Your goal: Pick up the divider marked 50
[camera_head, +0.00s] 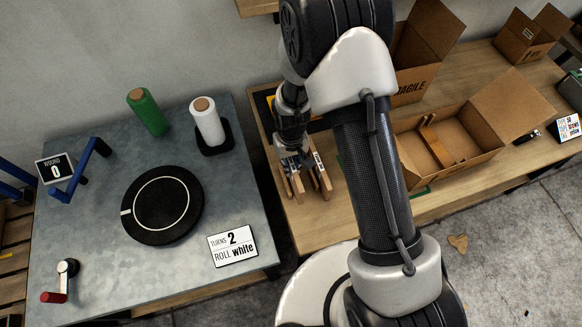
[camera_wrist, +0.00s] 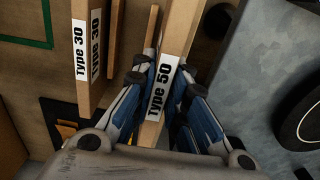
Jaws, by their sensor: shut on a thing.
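The divider marked "Type 50" (camera_wrist: 178,30) is a pale wooden piece with a white label. In the wrist view it stands between the two fingers of my gripper (camera_wrist: 160,95), which are shut on it at the label. In the head view my gripper (camera_head: 291,160) is over the left end of the wooden bench, and the held divider (camera_head: 298,187) shows below it. A second divider marked "Type 30" (camera_wrist: 84,85) stands beside it, to the left in the wrist view and to the right in the head view (camera_head: 326,188). I cannot tell whether the held divider touches the bench.
An open cardboard box (camera_head: 480,150) with a wooden piece inside stands on the wooden bench (camera_head: 350,215). More boxes are behind. The grey table (camera_head: 90,225) at left holds a black turntable (camera_head: 155,225), green roll (camera_head: 147,112), white roll (camera_head: 207,122) and signs. My arm hides mid-bench.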

